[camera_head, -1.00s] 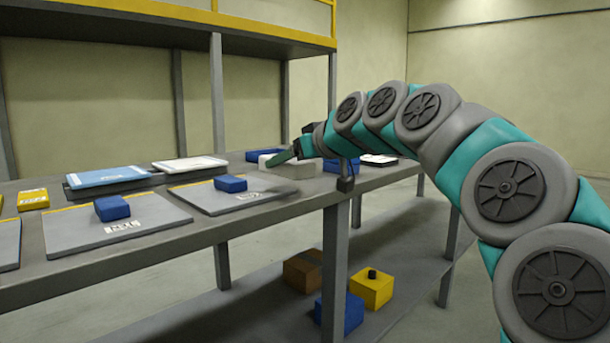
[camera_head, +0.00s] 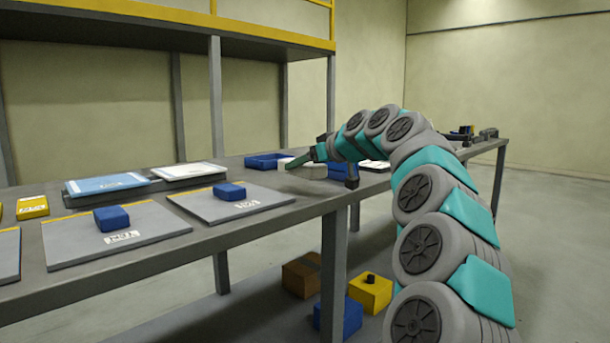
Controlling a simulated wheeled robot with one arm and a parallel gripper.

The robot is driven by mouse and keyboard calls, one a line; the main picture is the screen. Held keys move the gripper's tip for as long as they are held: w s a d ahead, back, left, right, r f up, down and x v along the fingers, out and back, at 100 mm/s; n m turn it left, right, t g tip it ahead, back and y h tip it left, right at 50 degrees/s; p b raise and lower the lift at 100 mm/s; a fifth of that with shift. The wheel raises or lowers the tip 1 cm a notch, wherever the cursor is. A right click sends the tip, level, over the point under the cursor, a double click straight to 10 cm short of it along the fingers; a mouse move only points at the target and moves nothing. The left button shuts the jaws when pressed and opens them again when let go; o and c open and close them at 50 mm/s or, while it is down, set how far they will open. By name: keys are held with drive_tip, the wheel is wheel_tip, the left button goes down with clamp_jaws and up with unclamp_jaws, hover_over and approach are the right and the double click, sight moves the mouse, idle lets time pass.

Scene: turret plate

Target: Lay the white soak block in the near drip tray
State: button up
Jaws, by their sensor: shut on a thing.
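A blue drip tray (camera_head: 262,163) lies just left of and behind the block. Another blue tray-like thing (camera_head: 339,172) shows to the right, partly behind my arm. Whether the block touches the bench or either tray is hard to tell.
Two grey plates with blue blocks (camera_head: 111,217) (camera_head: 229,191) lie on the bench (camera_head: 280,213) at left and centre. A blue-and-white panel (camera_head: 106,183) and a white one (camera_head: 188,171) lie behind. Several boxes sit below. Dark items (camera_head: 462,133) stand at the far right end.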

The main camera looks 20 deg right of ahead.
sight(322, 168)
drive_tip(key=shift+w+d+f, duration=0.2)
drive_tip(key=shift+w+d, duration=0.3)
drive_tip(key=shift+w, duration=0.15)
drive_tip(key=shift+f, duration=1.45)
drive_tip(key=shift+f, duration=0.25)
drive_tip(key=o, duration=1.4)
drive_tip(key=shift+r, duration=0.15)
drive_tip(key=shift+s+d, duration=0.1)
drive_tip(key=shift+s, duration=0.2)
drive_tip(key=v, duration=0.7)
drive_tip(key=shift+s+a+r+b, duration=0.1)
drive_tip(key=shift+a+r+b, duration=0.15)
drive_tip(key=shift+a+b, duration=0.1)
